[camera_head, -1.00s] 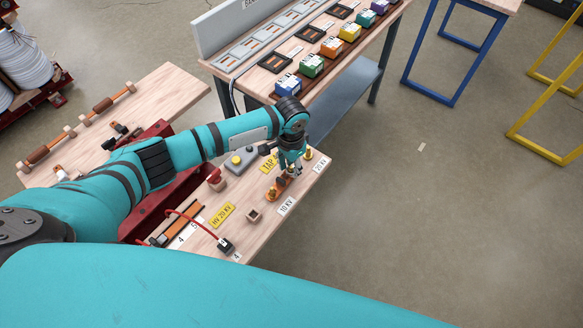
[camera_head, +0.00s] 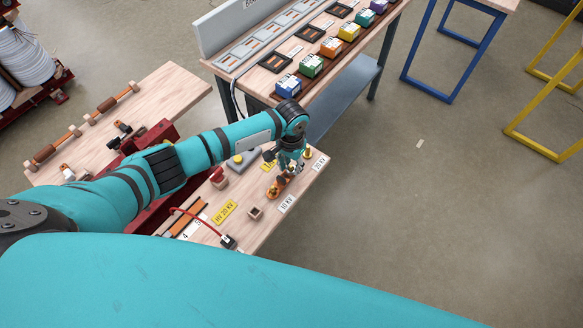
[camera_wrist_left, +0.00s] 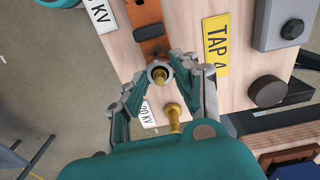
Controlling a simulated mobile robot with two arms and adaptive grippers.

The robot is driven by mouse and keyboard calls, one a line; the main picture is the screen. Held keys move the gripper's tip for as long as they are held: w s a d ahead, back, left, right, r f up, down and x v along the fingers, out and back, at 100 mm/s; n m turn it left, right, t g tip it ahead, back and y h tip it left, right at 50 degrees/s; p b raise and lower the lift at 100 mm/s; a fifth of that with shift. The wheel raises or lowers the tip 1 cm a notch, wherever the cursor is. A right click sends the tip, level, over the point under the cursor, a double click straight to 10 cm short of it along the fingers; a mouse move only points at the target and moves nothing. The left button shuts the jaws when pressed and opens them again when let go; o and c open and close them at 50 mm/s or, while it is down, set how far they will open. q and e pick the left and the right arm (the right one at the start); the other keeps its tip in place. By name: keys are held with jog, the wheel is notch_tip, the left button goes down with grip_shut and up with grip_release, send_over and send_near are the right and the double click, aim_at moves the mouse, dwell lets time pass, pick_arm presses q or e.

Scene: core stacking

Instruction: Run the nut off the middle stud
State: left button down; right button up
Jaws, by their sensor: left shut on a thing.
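My left gripper (camera_wrist_left: 161,70) is shut on a grey nut (camera_wrist_left: 158,70) around the middle brass stud (camera_wrist_left: 160,79), seen in the left wrist view. An orange link bar (camera_wrist_left: 150,30) runs from there to the upper edge of that view. Another brass stud (camera_wrist_left: 173,117) stands bare beside the gripper. In the head view my left gripper (camera_head: 285,176) reaches down over the bench by the orange link bar (camera_head: 273,192); it hides the middle stud and nut there. A brass stud (camera_head: 307,154) shows at the 20 KV label. My right gripper is not in view.
A red cable ends in a black plug (camera_head: 227,241).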

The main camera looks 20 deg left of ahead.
pick_arm(q)
jog(key=n+p, duration=0.2)
jog(key=n, duration=0.1)
jog(key=shift+r, duration=0.15)
jog(key=shift+n+p, duration=0.3)
jog(key=shift+s+n+p, duration=0.1)
jog(key=shift+n+p, duration=0.5)
jog(key=shift+p, duration=0.05)
jog(key=shift+n+p, duration=0.7)
jog(key=shift+n, duration=1)
